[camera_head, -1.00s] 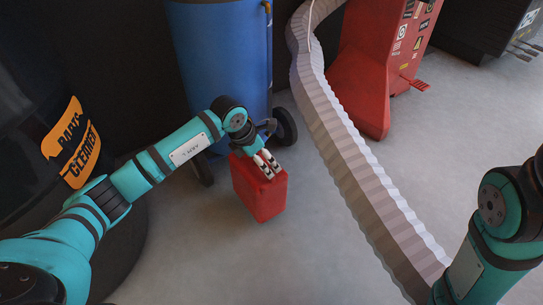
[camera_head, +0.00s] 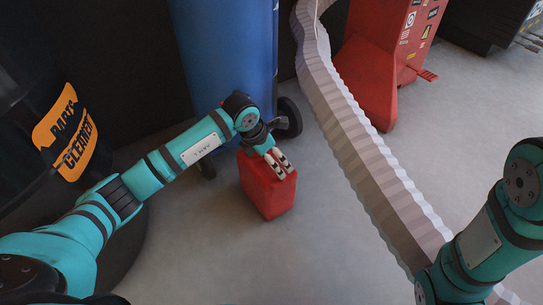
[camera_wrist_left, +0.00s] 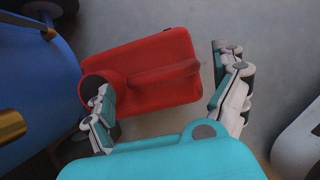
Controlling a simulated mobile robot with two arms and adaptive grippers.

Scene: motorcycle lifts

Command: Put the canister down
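The red canister (camera_head: 265,190) stands upright, seemingly on the grey floor, in front of the blue barrel. My left gripper (camera_head: 276,164) is at its top, pointing down. In the left wrist view the canister (camera_wrist_left: 160,62) shows from above, with its handle ridge and dark round cap. The left gripper (camera_wrist_left: 168,88) has its fingers spread wide there. One finger overlaps the cap end; the other is beyond the opposite end with a visible gap. Floor contact under the canister is hard to confirm. My right gripper is out of view; only its arm shows at the right.
The blue barrel (camera_head: 228,60) with a black wheel (camera_head: 290,117) stands just behind the canister. A dark parts cleaner drum (camera_head: 30,160) is at the left. A pale ribbed hose (camera_head: 365,150) runs along the right. A red machine (camera_head: 375,70) stands beyond it. Floor in front is clear.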

